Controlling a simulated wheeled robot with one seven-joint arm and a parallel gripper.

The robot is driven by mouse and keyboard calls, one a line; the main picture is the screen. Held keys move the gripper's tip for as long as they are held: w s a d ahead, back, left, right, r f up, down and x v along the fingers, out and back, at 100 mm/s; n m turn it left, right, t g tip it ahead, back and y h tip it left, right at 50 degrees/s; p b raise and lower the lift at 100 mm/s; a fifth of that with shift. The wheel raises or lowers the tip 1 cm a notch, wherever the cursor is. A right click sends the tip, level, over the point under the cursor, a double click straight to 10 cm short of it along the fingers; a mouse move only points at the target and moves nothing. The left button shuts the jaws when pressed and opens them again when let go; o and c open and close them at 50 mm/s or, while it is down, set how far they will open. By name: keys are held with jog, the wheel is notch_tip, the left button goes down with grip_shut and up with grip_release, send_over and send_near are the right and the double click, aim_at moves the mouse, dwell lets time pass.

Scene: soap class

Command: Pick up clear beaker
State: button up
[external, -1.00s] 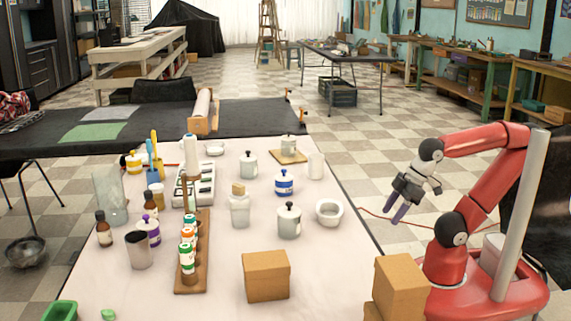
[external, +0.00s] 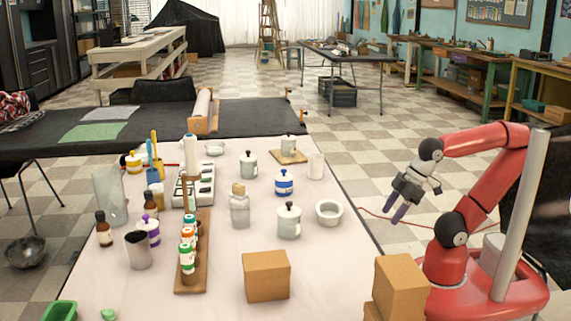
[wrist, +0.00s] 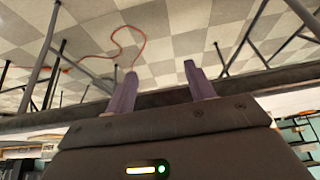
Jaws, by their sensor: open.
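A tall clear glass vessel (external: 110,197), which looks like the clear beaker, stands upright at the left side of the white table (external: 215,290) in the external view. My gripper (external: 397,214) hangs past the table's right edge, over the floor, far from that vessel. In the wrist view my gripper (wrist: 160,78) shows two purple-grey fingers spread apart with nothing between them. The beaker is not seen in the wrist view.
Brown bottles (external: 104,228), a dark-mouthed cup (external: 138,250) and a purple-topped jar (external: 149,230) stand near the vessel. A wooden rack (external: 192,285) and several jars fill the middle. Cardboard boxes (external: 266,276) stand at the front. A red cable (wrist: 130,35) lies on the floor.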

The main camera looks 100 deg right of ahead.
jog(key=o, duration=0.5)
jog(key=shift+o, duration=0.2)
